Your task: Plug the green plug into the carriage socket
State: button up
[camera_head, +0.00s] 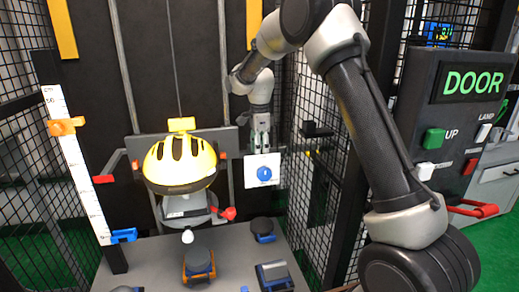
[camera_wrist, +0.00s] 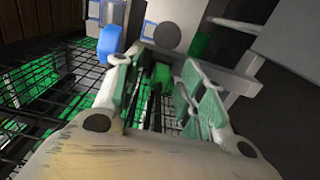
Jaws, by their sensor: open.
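My gripper (camera_head: 261,138) points down just above a white panel with a blue round part (camera_head: 264,173), to the right of the yellow helmet. In the wrist view my gripper (camera_wrist: 156,78) has its two green-padded fingers apart. A small dark green block (camera_wrist: 161,76) shows between or beyond the fingertips; I cannot tell whether it is the green plug or whether it touches a finger. The blue part (camera_wrist: 111,40) shows left of the fingers. The carriage (camera_head: 150,142) is a grey plate behind the helmet. I cannot make out its socket clearly.
The yellow helmet (camera_head: 180,164) sits on the carriage side, above a grey base plate (camera_head: 150,248) with dark round pads. A white scale post (camera_head: 75,165) stands left. Black mesh walls close both sides. A DOOR control box (camera_head: 459,115) stands right.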

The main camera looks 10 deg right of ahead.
notch_tip(320, 180, up, 12)
dwell(0.6)
